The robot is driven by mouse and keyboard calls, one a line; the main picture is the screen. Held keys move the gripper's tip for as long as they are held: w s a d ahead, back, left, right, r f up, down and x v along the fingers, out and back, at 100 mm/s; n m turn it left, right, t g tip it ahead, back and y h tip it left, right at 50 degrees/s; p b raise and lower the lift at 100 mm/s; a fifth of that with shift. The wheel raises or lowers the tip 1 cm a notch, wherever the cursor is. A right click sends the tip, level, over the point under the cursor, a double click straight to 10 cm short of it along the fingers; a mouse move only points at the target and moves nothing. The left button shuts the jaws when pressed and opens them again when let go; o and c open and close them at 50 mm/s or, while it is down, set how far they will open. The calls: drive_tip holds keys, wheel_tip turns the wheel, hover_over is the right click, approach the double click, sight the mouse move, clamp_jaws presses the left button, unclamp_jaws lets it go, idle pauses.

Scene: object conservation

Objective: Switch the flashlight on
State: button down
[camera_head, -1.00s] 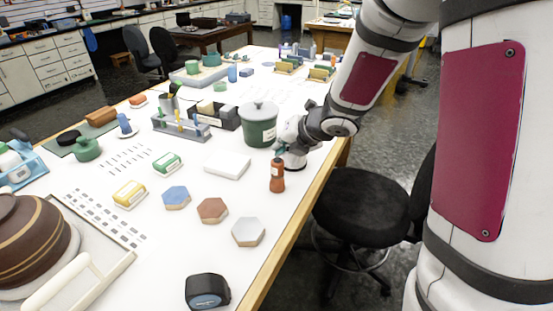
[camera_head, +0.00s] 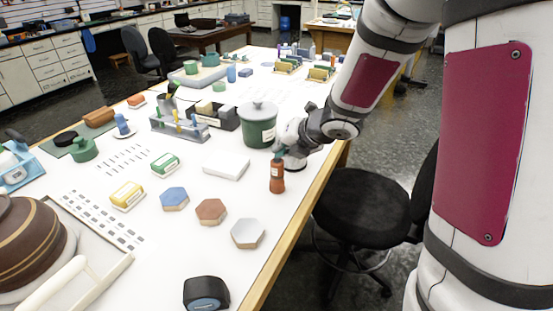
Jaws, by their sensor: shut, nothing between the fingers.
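A small upright reddish-brown cylinder (camera_head: 277,180) with a narrower, dark upper part stands on the white table near its right edge. It looks like the flashlight, but no switch or light can be made out. My gripper (camera_head: 282,157) is right at its upper end, coming from behind and to the right, with its fingers shut. The fingers are small and partly merge with the dark top, so I cannot tell whether they touch it.
A green lidded pot (camera_head: 258,128) stands close behind and left of my gripper. A white block (camera_head: 226,166) and hexagonal tiles (camera_head: 211,211) lie to the left and front. A black stool (camera_head: 367,205) stands beyond the table's right edge.

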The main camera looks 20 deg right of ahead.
sight(281, 160)
drive_tip(key=shift+r, duration=0.1)
drive_tip(key=shift+r+p, duration=0.5)
drive_tip(key=shift+p, duration=0.15)
wheel_tip(281, 160, up, 4)
drive_tip(key=p, duration=0.4)
drive_tip(key=shift+s+r+p, duration=0.15)
drive_tip(key=shift+r+p, duration=0.05)
drive_tip(key=shift+p, duration=0.15)
drive_tip(key=shift+r+p, duration=0.8)
drive_tip(key=shift+p, duration=0.1)
drive_tip(key=shift+r, duration=0.1)
